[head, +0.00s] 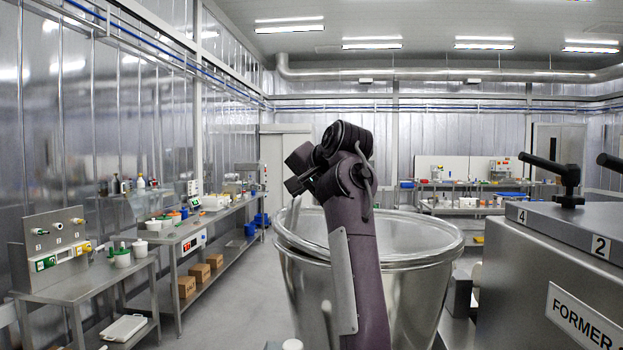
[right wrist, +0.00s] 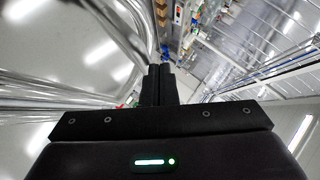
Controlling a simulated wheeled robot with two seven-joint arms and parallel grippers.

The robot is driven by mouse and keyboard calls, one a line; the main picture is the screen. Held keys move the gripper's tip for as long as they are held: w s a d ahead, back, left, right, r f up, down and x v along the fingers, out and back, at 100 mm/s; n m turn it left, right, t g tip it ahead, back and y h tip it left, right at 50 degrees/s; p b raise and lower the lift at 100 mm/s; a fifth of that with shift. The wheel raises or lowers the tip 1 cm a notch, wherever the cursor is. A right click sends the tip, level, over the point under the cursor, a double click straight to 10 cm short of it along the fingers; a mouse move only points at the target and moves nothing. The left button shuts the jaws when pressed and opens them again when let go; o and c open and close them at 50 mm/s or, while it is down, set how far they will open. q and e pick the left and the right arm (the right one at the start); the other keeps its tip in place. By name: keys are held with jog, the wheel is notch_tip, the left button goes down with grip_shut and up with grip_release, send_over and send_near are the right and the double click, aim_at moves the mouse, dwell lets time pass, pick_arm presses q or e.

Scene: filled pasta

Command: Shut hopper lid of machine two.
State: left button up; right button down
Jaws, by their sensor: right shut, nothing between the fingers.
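Machine two is the grey metal housing at the right edge of the head view, with a white "FORMER" label (head: 585,317) cut off by the frame. Its flat top (head: 560,215) carries number plates 4 and 2 and a black T-shaped handle (head: 552,172); a second black handle is partly cut off. I cannot tell which part is the hopper lid or how it stands. My right gripper (head: 296,178) is raised left of the machine, well apart from it. Its fingers (right wrist: 159,84) are together and empty in the right wrist view. My left gripper is not in view.
A large steel bowl (head: 420,285) stands behind my right arm, left of the machine. Steel benches (head: 95,283) with bottles and small tools line the left wall. Another bench (head: 470,208) stands at the back. The floor (head: 235,305) between the left benches and bowl is clear.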

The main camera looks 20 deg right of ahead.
jog(key=shift+w+a+f, duration=0.2)
jog(key=shift+a+f, duration=0.15)
jog(key=shift+f, duration=0.15)
jog(key=shift+w+a+f, duration=0.2)
jog(key=shift+a+f, duration=0.15)
jog(key=shift+f, duration=0.1)
